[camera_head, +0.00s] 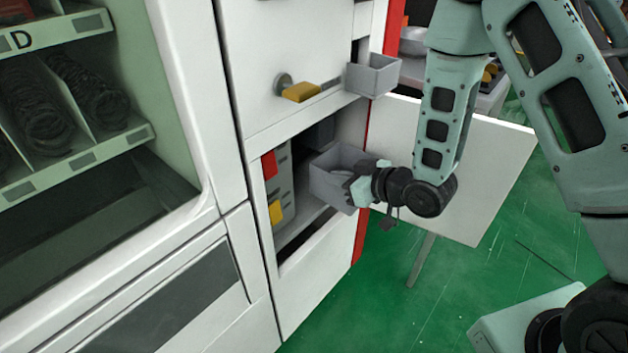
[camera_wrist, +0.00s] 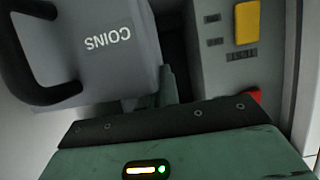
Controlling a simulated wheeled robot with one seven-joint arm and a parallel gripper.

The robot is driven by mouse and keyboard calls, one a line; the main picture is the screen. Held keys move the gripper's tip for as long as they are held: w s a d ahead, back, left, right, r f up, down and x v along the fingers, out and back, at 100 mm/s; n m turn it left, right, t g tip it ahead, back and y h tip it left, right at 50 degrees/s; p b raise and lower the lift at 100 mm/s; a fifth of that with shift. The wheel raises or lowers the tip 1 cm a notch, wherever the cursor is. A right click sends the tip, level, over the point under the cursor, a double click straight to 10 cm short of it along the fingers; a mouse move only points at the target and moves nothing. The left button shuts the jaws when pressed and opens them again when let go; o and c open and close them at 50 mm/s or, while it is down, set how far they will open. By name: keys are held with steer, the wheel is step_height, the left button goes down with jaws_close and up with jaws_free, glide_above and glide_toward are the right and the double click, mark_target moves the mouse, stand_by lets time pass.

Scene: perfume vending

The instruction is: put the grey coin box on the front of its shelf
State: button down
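The grey coin box (camera_head: 331,184) is an open-topped bin at the mouth of the lower compartment, partly outside it. In the wrist view its face marked COINS (camera_wrist: 105,55) fills the upper left, upside down, with a dark handle (camera_wrist: 40,80) at the far left. My gripper (camera_head: 357,188) is at the box's outer right end and appears shut on it; the fingers are mostly hidden in the wrist view. The shelf (camera_head: 302,222) is the compartment floor, below and left of the box. I cannot tell whether the box touches it.
A grey panel with red and yellow parts (camera_head: 275,190) stands at the compartment's left. The white door (camera_head: 485,170) hangs open to the right, behind my gripper. Above are a smaller grey tray (camera_head: 373,76) and a yellow handle (camera_head: 301,92). Green floor (camera_head: 440,300) lies clear below.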

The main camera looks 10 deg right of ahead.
mark_target(314, 165)
steer(key=w+a, duration=0.1)
steer(key=w, duration=0.1)
steer(key=w+a, duration=0.2)
steer(key=shift+w+a, duration=0.15)
steer(key=shift+w, duration=0.2)
steer(key=shift+x, duration=0.9)
step_height(314, 165, down, 3)
steer(key=shift+r+b, duration=0.2)
steer(key=shift+b, duration=0.85)
steer(key=shift+r, duration=0.15)
steer(key=c, duration=2)
jaws_free()
steer(key=o, duration=0.4)
steer(key=shift+c, duration=0.2)
steer(key=shift+f, duration=0.25)
